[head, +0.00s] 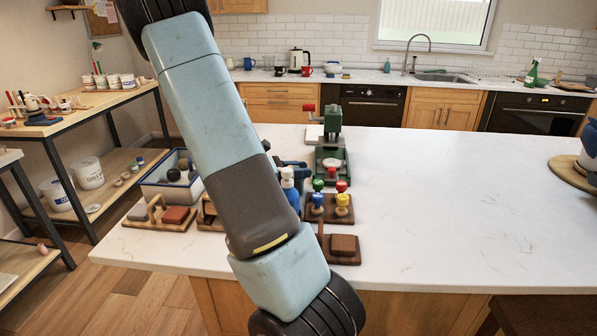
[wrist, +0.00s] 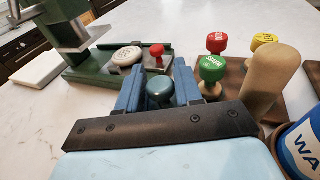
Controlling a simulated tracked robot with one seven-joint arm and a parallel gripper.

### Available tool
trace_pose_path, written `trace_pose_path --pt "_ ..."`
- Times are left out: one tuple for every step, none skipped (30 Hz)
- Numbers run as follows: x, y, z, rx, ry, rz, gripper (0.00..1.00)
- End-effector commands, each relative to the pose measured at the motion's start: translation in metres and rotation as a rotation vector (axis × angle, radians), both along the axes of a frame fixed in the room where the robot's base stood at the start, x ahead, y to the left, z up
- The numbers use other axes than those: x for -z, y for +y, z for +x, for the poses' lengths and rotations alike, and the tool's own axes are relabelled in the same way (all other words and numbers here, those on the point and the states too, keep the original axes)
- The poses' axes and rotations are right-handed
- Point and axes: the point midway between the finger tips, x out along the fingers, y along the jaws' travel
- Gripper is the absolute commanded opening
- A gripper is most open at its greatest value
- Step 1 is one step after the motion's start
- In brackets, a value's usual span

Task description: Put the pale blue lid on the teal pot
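My gripper (wrist: 160,86) has blue fingers, one on each side of a round teal knob (wrist: 160,92). The gap is about as wide as the knob, so I cannot tell whether the fingers press on it. Whether the knob belongs to the pale blue lid or to a stamp is unclear; what lies under it is hidden. In the head view my arm covers most of the gripper, with a blue part showing (head: 292,165) behind it. A blue-grey pot (head: 590,148), possibly the teal pot, is cut off at the right edge.
A green press (head: 332,125) stands beyond my gripper. Stamps with red, green and yellow knobs (head: 342,200) stand close on the right, with a blue-white bottle (head: 290,188). A blue-rimmed tray (head: 165,185) is left.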

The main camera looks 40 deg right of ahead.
Motion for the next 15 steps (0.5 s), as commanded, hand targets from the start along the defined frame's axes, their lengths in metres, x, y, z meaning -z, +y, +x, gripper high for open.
trace_pose_path --pt "0.005 0.002 -0.001 -0.002 0.002 0.012 0.52" --pt "0.005 0.003 -0.001 -0.002 0.002 0.012 0.52" --pt "0.005 0.003 -0.001 -0.002 0.002 0.012 0.52" --pt "0.005 0.003 -0.001 -0.002 0.002 0.012 0.52" --pt "0.005 0.003 -0.001 -0.002 0.002 0.012 0.52" --pt "0.005 0.003 -0.001 -0.002 0.002 0.012 0.52" --pt "0.005 0.003 -0.001 -0.002 0.003 0.013 0.52" --pt "0.005 0.003 -0.001 -0.002 0.003 0.013 0.52" --pt "0.005 0.004 0.0 -0.003 0.003 0.013 0.52" --pt "0.005 0.006 0.001 -0.003 0.003 0.013 0.52" --pt "0.005 0.007 0.002 -0.004 0.002 0.012 0.52" --pt "0.005 0.01 0.004 -0.005 0.002 0.013 0.52" --pt "0.004 0.013 0.005 -0.005 0.002 0.012 0.52" --pt "0.003 0.016 0.007 -0.006 0.001 0.012 0.52" --pt "0.002 0.021 0.01 -0.007 0.0 0.011 0.52"
